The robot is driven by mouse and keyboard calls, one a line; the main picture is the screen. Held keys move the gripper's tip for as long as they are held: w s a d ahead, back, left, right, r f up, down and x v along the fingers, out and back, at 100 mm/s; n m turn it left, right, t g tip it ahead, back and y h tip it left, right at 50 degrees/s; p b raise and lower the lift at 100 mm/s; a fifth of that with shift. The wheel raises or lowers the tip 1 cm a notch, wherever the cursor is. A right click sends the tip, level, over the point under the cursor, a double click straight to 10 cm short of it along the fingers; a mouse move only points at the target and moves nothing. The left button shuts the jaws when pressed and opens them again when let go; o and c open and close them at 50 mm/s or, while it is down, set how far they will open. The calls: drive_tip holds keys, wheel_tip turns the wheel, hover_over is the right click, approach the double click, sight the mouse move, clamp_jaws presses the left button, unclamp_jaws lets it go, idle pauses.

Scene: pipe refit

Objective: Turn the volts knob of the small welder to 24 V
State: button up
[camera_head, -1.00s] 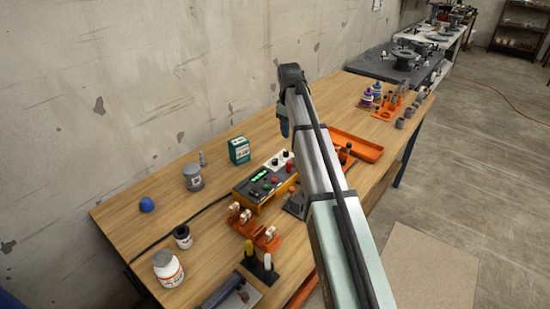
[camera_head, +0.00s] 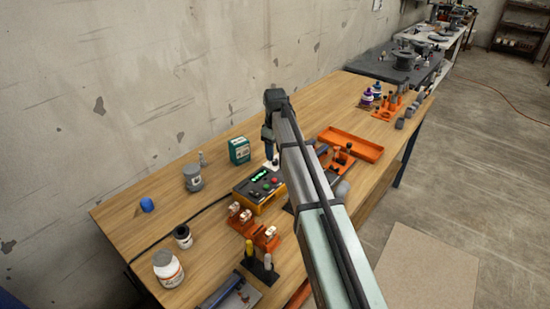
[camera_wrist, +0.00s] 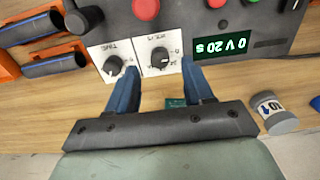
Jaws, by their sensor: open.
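The small welder (camera_head: 262,190) is an orange box with a dark panel on the bench. In the wrist view its panel (camera_wrist: 180,20) appears upside down. The dark volts knob (camera_wrist: 158,58) sits on a white plate, with the time knob (camera_wrist: 113,65) on another white plate to its left. A green display (camera_wrist: 222,45) reads 0 V 20 s. My gripper (camera_wrist: 158,68) is open, its blue fingers on either side of the volts knob; I cannot tell whether they touch it. In the head view my gripper (camera_head: 269,148) is over the welder's far end, hiding the knobs.
A green box (camera_head: 239,150) and a grey container (camera_head: 192,178) stand beyond the welder. Orange holders (camera_head: 267,238) stand in front of it. An orange tray (camera_head: 350,145) lies to the right. Red knobs or buttons (camera_wrist: 146,8) show on the panel.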

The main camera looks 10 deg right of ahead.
sight(275, 160)
drive_tip(key=shift+f, duration=1.7)
clamp_jaws()
